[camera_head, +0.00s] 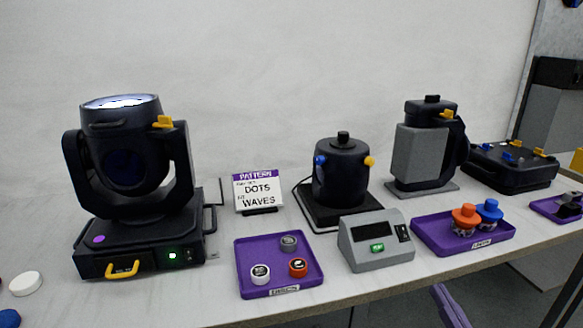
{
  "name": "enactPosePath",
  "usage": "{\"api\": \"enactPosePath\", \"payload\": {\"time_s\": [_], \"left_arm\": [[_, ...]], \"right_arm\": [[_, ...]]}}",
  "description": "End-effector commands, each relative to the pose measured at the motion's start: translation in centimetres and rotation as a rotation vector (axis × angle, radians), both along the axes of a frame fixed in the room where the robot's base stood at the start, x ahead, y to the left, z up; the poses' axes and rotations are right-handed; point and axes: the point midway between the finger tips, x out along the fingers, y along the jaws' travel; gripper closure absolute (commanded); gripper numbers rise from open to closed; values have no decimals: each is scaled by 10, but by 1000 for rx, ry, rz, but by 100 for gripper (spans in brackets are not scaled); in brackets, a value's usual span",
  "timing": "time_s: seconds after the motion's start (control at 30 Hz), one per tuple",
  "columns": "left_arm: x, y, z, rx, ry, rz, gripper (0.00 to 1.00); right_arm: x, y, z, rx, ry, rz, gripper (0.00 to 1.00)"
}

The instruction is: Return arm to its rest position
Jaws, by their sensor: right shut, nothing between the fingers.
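My right gripper (446,299) seems to be the narrow purple shape at the bottom, right of centre, below the table's front edge. It is shut, with nothing held, and clear of the objects on the table. Only its upper part shows; the rest is cut off by the picture's bottom edge. My left gripper is not in view.
The table (215,295) bears a moving-head lamp (125,160), a pattern card (258,190), a purple tray (247,283), a grey meter box (376,243), a black can (341,180) and another purple tray (432,237) holding orange and blue knobs. Dark floor shows below the front edge.

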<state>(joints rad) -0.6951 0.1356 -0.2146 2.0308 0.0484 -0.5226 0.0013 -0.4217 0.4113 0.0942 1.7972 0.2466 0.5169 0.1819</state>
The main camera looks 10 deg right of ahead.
Motion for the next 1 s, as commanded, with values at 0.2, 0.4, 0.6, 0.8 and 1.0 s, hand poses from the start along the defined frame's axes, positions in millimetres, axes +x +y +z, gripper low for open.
{"api": "enactPosePath", "payload": {"time_s": [0.2,0.4,0.6,0.8,1.0], "left_arm": [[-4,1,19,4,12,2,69],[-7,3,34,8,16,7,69],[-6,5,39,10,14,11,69],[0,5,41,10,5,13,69],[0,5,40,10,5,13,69]], "right_arm": [[-25,66,-84,-9,388,24,100],[-96,145,-165,-58,823,90,100],[-153,188,-198,-101,1067,146,100],[-165,196,-205,-114,1115,159,100],[-164,196,-205,-113,1113,158,100]]}}
